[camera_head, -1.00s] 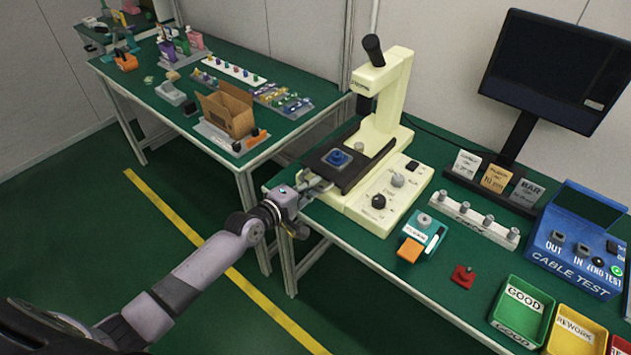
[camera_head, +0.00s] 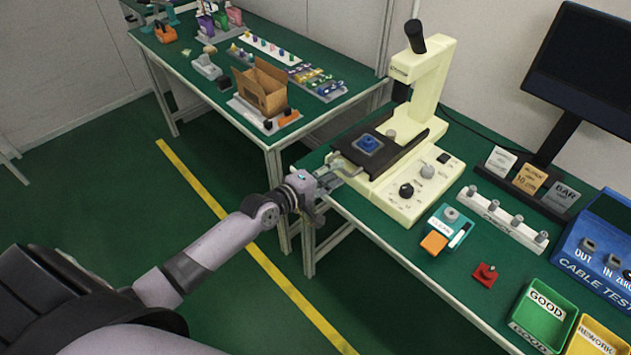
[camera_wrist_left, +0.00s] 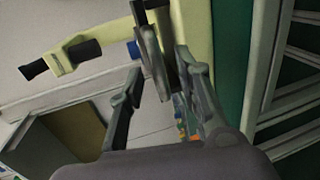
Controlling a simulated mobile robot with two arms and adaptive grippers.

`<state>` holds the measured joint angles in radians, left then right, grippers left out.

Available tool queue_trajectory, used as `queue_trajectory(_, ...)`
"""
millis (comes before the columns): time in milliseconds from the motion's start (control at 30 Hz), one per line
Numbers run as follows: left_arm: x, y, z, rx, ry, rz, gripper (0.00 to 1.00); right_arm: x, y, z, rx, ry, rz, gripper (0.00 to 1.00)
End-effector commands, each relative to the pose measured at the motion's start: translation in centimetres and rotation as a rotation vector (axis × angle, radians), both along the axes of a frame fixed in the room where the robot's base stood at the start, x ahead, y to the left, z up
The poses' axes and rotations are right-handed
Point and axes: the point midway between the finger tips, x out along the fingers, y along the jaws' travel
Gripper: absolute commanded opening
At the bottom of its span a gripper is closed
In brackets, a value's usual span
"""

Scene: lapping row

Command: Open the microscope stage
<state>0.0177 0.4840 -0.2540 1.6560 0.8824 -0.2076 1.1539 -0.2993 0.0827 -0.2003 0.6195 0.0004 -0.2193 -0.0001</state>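The cream microscope (camera_head: 428,75) stands on the green bench. Its dark stage (camera_head: 405,147) carries a blue block (camera_head: 368,143) and a small grey knob, and overhangs the base at the left. My left gripper (camera_head: 343,169) reaches in from the left, at the stage's near left edge. In the left wrist view the fingers (camera_wrist_left: 157,65) stand apart. A grey, handle-like part (camera_wrist_left: 150,55) lies between them, nearer the right finger; contact is unclear. The cream microscope arm (camera_wrist_left: 95,42) shows beyond. My right gripper is not in view.
A teal box (camera_head: 449,222), a red part (camera_head: 485,275), a grey rack (camera_head: 510,215) and the blue cable tester (camera_head: 600,240) are to the right. A monitor (camera_head: 590,65) stands behind. A second bench with a cardboard box (camera_head: 262,88) is at left. Floor lies open between.

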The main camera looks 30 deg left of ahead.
Motion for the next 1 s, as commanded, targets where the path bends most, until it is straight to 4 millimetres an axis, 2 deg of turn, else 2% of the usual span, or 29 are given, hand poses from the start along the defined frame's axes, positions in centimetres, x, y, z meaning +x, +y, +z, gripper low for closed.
queue_trajectory(33, -1.2, 0.4, 0.0, 0.001, 0.004, -0.001, 0.31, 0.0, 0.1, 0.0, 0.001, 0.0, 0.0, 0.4)
queue_trajectory(200, -4.7, 1.6, 0.9, 0.002, 0.006, -0.002, 0.31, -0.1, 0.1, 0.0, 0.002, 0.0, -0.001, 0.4)
queue_trajectory(400, -7.5, 2.7, 1.6, 0.002, 0.003, 0.0, 0.31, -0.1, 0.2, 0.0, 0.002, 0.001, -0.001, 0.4)
queue_trajectory(600, -8.4, 3.1, 1.9, 0.0, 0.003, 0.0, 0.31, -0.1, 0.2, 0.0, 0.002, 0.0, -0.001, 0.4)
queue_trajectory(1000, -8.4, 3.1, 1.9, 0.0, 0.003, 0.0, 0.31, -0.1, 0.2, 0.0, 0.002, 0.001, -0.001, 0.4)
